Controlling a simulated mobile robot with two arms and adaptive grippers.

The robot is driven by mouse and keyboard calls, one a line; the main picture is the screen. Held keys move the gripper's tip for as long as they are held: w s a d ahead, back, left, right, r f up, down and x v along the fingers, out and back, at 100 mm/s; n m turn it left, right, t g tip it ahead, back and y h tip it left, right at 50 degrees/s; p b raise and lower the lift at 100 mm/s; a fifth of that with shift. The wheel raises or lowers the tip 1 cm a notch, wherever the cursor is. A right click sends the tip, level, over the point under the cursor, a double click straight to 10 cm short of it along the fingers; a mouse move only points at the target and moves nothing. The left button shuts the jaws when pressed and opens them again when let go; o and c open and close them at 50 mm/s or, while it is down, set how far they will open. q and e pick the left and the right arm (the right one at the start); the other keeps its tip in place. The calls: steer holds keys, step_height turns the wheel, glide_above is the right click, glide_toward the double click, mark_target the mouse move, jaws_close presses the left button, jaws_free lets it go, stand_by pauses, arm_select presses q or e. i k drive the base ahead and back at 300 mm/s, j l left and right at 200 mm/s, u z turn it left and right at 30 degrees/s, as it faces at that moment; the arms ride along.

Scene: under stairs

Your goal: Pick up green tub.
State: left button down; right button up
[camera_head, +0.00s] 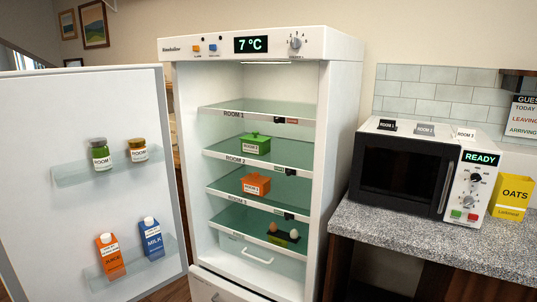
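The green tub (256,144) with a lid and a white label sits on the fridge shelf marked "ROOM 2". It stands inside the open fridge (175,51), near the middle of that shelf. An orange tub (256,185) of similar shape sits one shelf below it. Neither of my grippers shows in the head view.
The fridge door (70,210) stands open at the left, with jars (100,156) and juice and milk cartons (110,257) on its racks. A microwave (410,172) and a yellow oats box (511,196) stand on the stone counter (430,238) at the right.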

mark_target(247, 147)
steer(key=i+j, duration=0.15)
steer(key=i, duration=0.7)
